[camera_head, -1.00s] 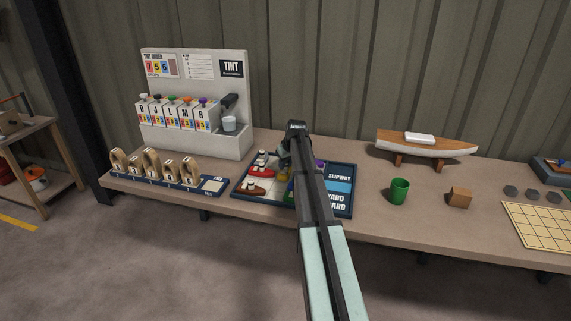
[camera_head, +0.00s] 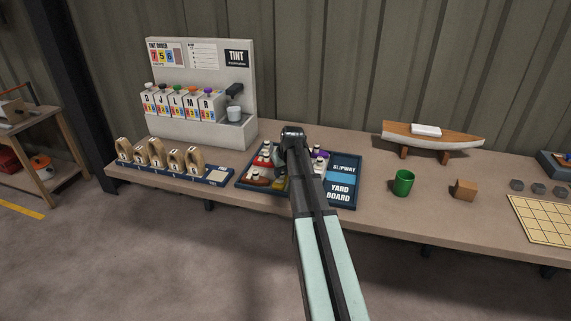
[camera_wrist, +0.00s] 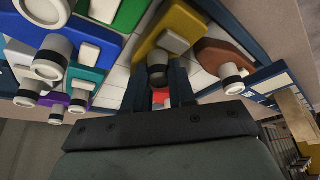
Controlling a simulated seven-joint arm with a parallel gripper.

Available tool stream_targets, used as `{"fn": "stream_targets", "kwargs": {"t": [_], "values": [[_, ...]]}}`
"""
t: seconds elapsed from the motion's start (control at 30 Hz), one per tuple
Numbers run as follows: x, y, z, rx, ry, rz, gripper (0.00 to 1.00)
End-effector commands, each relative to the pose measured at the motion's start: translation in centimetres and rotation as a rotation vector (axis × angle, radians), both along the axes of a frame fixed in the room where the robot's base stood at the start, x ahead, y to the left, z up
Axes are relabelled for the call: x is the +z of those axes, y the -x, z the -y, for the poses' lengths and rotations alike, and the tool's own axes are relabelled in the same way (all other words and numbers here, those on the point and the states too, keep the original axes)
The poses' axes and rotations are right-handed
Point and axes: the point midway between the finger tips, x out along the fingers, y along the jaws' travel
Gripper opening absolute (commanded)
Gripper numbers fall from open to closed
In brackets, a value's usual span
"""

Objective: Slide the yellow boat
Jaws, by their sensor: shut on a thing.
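In the head view my arm hides most of the yellow boat, and my gripper's fingertips are hidden too. The boats sit on the blue-framed yard board (camera_head: 345,203). A brown boat (camera_wrist: 222,60) lies just right of the yellow one in the wrist view.
Blue (camera_wrist: 85,50), green and purple (camera_wrist: 45,82) boats crowd the left of the wrist view. A green cup (camera_head: 403,183) and a wooden block (camera_head: 465,190) stand right of the board.

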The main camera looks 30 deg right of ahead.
Motion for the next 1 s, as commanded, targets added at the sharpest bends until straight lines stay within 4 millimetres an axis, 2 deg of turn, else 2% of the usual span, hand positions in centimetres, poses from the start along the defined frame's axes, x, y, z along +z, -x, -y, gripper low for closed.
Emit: {"fn": "stream_targets", "kwargs": {"t": [0.27, 0.3, 0.53, 0.83, 1.0], "values": [[-0.1, 0.4, -0.5, 0.004, -0.007, -0.009, 0.00], [-0.1, 0.5, -0.5, 0.004, -0.007, -0.009, 0.29], [-0.1, 0.4, -0.4, 0.002, -0.006, -0.007, 0.51], [0.1, 0.3, -0.3, 0.002, -0.004, -0.005, 0.51], [1.5, 0.9, -0.3, 0.002, -0.004, -0.004, 0.51]]}}
